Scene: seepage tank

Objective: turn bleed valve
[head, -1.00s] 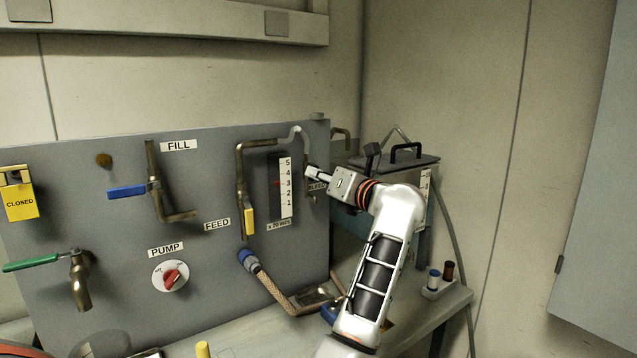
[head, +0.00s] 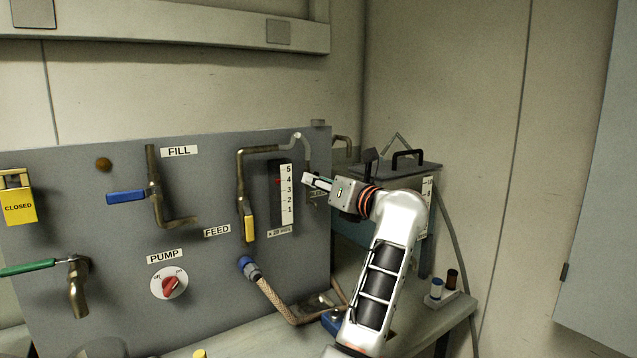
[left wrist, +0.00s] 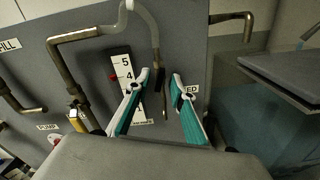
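The bleed valve (left wrist: 157,80) is a dark fitting on the pipe that bends down at the panel's right end. In the head view my left gripper (head: 306,180) is in front of it and hides most of it. In the left wrist view my left gripper (left wrist: 159,78) is open, with a teal finger on each side of the fitting. I cannot tell whether either finger touches it. The BLEED label (left wrist: 191,89) is partly covered by the right finger. My right gripper is not in view.
The gauge (head: 287,194) left of the valve has its red marker near 4. The yellow feed handle (head: 249,228) hangs down nearby. A dark-lidded box (head: 400,165) stands behind my arm. A small holder with two bottles (head: 437,289) is on the bench at right.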

